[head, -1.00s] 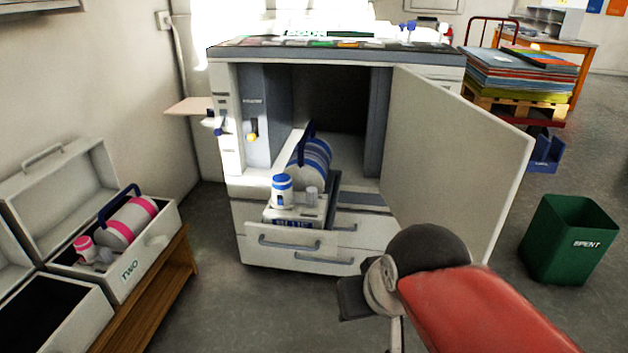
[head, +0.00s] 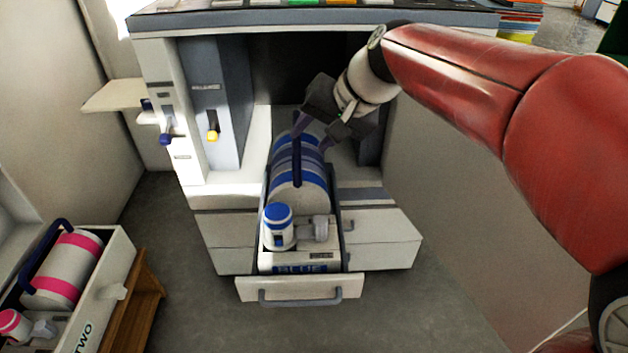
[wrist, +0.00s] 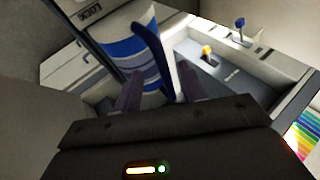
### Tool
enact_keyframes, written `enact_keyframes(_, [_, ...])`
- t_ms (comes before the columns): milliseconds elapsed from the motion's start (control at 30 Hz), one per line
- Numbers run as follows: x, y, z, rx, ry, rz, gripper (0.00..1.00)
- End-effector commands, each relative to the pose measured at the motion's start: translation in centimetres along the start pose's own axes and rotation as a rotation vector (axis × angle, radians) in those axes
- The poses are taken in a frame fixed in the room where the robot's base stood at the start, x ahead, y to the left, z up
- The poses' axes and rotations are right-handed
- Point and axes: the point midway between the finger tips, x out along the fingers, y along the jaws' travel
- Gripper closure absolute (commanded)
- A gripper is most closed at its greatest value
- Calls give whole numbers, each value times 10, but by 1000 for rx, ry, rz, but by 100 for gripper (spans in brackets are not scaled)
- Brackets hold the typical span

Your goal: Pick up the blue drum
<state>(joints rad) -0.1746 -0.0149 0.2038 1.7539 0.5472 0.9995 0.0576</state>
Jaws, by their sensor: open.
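The blue drum (head: 300,186) is a white cylinder with blue bands and a dark blue handle (head: 297,152). It lies in the pulled-out drawer (head: 300,288) labelled BLUE, behind a small blue-capped bottle (head: 278,226). My gripper (head: 314,140) is above the drum's far end, close to the handle. In the wrist view the drum (wrist: 130,52) and its handle (wrist: 152,52) lie just beyond my open gripper (wrist: 155,85). The handle's lower end appears between the two fingers. I cannot tell whether a finger touches it.
The cabinet's open door (head: 450,230) stands to the right, close to my arm. A levered panel (head: 212,110) is left of the drawer. At lower left, a white case (head: 118,260) marked TWO holds a pink-banded drum (head: 65,270). Floor is clear in front of the drawer.

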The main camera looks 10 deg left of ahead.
Motion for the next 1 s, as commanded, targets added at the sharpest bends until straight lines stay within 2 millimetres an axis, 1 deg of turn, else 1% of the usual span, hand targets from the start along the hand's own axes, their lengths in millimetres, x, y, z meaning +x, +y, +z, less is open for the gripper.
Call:
enact_keyframes(33, [7,0,1,0,-4,1,59])
enact_keyframes(267, [34,0,-3,0,-4,3,59])
enact_keyframes(400, [55,0,-7,0,-3,3,59])
enact_keyframes(500, [66,0,-7,0,-2,3,59])
enact_keyframes(600, [70,0,-7,-1,-1,3,59])
enact_keyframes(767, [70,0,-7,-1,0,3,59])
enact_keyframes(800, [70,0,-7,-1,0,3,60])
enact_keyframes(867, [69,0,-7,-1,0,3,68])
enact_keyframes(1000, [69,0,-7,-1,0,3,86])
